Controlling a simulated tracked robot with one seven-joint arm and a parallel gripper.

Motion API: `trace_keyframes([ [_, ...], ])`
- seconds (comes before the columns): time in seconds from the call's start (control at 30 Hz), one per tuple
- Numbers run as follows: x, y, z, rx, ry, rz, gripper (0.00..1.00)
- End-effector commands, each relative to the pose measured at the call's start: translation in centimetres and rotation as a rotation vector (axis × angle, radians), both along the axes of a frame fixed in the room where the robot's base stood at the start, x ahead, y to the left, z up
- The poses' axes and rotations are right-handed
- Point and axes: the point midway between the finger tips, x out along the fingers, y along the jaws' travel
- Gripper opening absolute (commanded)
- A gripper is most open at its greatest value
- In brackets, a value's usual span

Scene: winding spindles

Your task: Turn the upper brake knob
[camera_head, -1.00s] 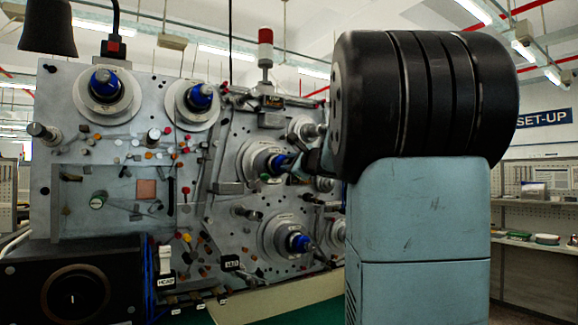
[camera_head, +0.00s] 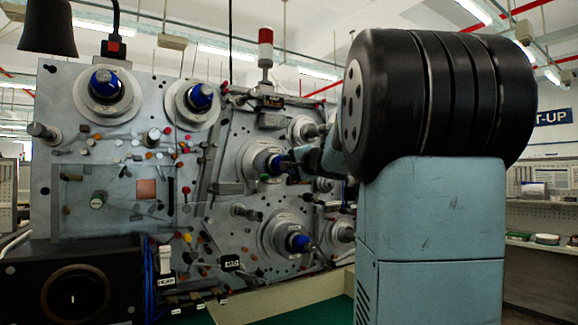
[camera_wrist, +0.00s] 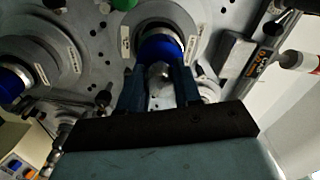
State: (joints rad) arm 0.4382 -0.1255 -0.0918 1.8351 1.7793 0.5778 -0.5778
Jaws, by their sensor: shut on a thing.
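The upper brake knob is the blue knob with a silver tip (camera_head: 275,163) on the round grey hub in the middle of the machine panel. My gripper (camera_head: 289,163) reaches it from the right. In the wrist view the knob shows its blue collar (camera_wrist: 160,48) and shiny silver end. The two dark blue fingers of my gripper (camera_wrist: 159,82) stand on either side of the silver end and are shut on it. Their exact contact is partly hidden. A lower, similar blue knob (camera_head: 299,243) sits on another hub below and is untouched.
Two more blue-centred hubs (camera_head: 104,86) sit at the upper left. A green knob (camera_wrist: 124,4) is near the held knob. A red-topped signal lamp (camera_head: 265,45) stands above the panel. Small pins and levers crowd the panel.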

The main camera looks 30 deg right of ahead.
Motion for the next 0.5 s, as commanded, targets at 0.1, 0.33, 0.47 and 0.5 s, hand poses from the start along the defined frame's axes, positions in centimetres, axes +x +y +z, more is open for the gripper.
trace_keyframes([
  [0.1,0.18,0.17,-0.61,-0.095,0.007,0.004,0.03],
  [0.33,0.16,0.06,-0.66,-0.252,0.001,0.003,0.03],
  [0.47,0.18,0.07,-0.67,-0.313,-0.001,0.004,0.03],
  [0.5,0.18,0.07,-0.68,-0.327,-0.002,0.004,0.03],
])
